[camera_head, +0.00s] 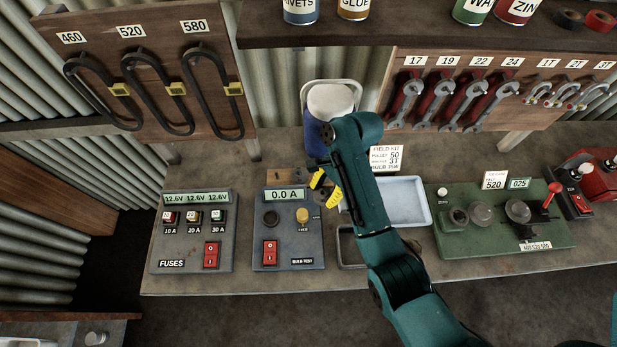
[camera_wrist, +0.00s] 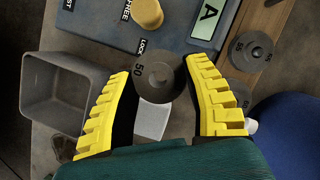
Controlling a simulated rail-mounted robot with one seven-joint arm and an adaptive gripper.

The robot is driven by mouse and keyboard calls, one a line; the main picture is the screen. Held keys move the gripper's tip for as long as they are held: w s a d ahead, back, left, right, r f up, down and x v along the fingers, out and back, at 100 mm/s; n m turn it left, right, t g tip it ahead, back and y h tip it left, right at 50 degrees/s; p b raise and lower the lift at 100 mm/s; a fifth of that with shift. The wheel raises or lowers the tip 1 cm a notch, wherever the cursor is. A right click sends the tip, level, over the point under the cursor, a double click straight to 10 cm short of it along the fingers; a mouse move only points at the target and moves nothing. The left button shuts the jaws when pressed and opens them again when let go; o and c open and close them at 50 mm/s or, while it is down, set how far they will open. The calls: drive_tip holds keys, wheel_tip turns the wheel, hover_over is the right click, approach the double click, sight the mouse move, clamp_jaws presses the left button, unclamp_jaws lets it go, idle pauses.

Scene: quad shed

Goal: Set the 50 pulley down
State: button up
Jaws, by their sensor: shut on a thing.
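The dark grey 50 pulley (camera_wrist: 158,76), a round disc with a hub and "50" on its face, sits between the yellow fingertips of my gripper (camera_wrist: 160,80) in the wrist view. My gripper is shut on it. In the head view my gripper (camera_head: 326,190) is over the bench, by the right edge of the bulb test panel (camera_head: 290,258). There the pulley is largely hidden by the fingers and arm. Whether it touches anything below is unclear. The field kit card (camera_head: 386,158) reads pulley 50, shackle 31.
A pale blue tray (camera_head: 407,190) lies right of my gripper, partly behind my arm. A grey open bin (camera_head: 347,248) stands nearer. Other pulleys (camera_wrist: 250,50) lie by the test panel. A blue-and-white container (camera_head: 331,103) stands behind. A green machine (camera_head: 500,238) is at right.

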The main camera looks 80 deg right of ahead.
sight(387, 203)
drive_tip(key=shift+s+a, duration=0.3)
drive_tip(key=shift+s, duration=0.4)
drive_tip(key=shift+w+d+m, duration=0.35)
drive_tip(key=shift+d+m, duration=0.05)
drive_tip(key=shift+m, duration=0.1)
drive_tip(key=s+d+m+p, duration=0.1)
drive_tip(key=s, duration=0.1)
drive_tip(key=s+d+m+t+h+p, duration=0.1)
drive_tip(key=s, duration=0.1)
drive_tip(key=s+d+r+m+h+p, duration=0.1)
drive_tip(key=s+m, duration=0.1)
drive_tip(key=shift+s+d+r, duration=0.1)
drive_tip(key=shift+s+d, duration=0.2)
drive_tip(key=shift+s, duration=0.1)
drive_tip(key=s+r+m+h+p, duration=0.1)
drive_tip(key=s+m+p, duration=0.3)
drive_tip(key=s, duration=0.7)
drive_tip(key=shift+t, duration=0.3)
drive_tip(key=f, duration=0.3)
drive_tip(key=f+b, duration=0.1)
drive_tip(key=f, duration=0.2)
drive_tip(key=s+f, duration=0.1)
drive_tip(key=f, duration=0.3)
drive_tip(key=shift+d+b, duration=0.3)
drive_tip(key=shift+b, duration=0.1)
drive_tip(key=o, duration=1.2)
drive_tip(key=shift+f, duration=0.15)
drive_tip(key=shift+c, duration=0.2)
